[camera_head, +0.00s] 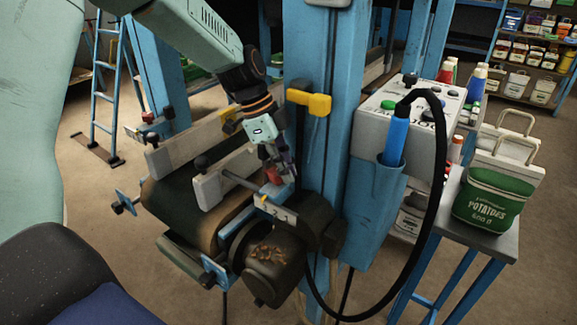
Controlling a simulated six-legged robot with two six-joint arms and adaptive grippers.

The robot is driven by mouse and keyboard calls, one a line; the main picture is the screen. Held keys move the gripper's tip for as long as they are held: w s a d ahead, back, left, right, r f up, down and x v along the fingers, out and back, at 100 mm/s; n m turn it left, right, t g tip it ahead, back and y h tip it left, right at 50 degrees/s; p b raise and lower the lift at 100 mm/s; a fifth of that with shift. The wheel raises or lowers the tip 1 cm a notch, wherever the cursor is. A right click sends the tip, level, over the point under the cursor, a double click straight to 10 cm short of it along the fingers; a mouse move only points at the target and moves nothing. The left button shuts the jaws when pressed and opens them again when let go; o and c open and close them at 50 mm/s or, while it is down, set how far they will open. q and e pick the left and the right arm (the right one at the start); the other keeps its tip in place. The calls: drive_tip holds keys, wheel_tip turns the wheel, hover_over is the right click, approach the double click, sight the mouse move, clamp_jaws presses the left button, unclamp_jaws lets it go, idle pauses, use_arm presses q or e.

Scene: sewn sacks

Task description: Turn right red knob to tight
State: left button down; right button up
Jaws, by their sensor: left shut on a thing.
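The red knob (272,175) is on the near right side of the conveyor machine, beside the blue post. My left gripper (281,171) reaches down to it from above and is shut on it, and its fingers hide part of the knob. A small pale plate with dark marks (276,208) sits just below the knob. I cannot read its marks, so the knob's tightness cannot be told. My right gripper is not in view.
The blue post (325,130) with a yellow handle (309,102) stands close right of my gripper. A control box (405,120) and a looping black cable (438,200) are further right. A green potato sack (494,195) stands on a side table (480,243).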

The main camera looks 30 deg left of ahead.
use_arm(q)
drive_tip(key=shift+s+f+m+g, duration=0.15)
drive_tip(key=shift+s+m+g, duration=0.15)
drive_tip(key=shift+m, duration=0.5)
drive_tip(key=shift+s+f+m+g, duration=0.15)
drive_tip(key=shift+m+g, duration=0.25)
drive_tip(key=shift+m, duration=0.4)
drive_tip(key=shift+a, duration=0.1)
drive_tip(key=c, duration=1.5)
unclamp_jaws()
drive_tip(key=o, duration=0.3)
drive_tip(key=shift+w+a, duration=0.15)
drive_tip(key=shift+a, duration=0.1)
drive_tip(key=shift+o, duration=0.2)
drive_tip(key=shift+d+r, duration=0.2)
drive_tip(key=shift+r, duration=0.1)
drive_tip(key=v, duration=1.1)
drive_tip(key=shift+a+r, duration=0.25)
drive_tip(key=shift+a, duration=0.1)
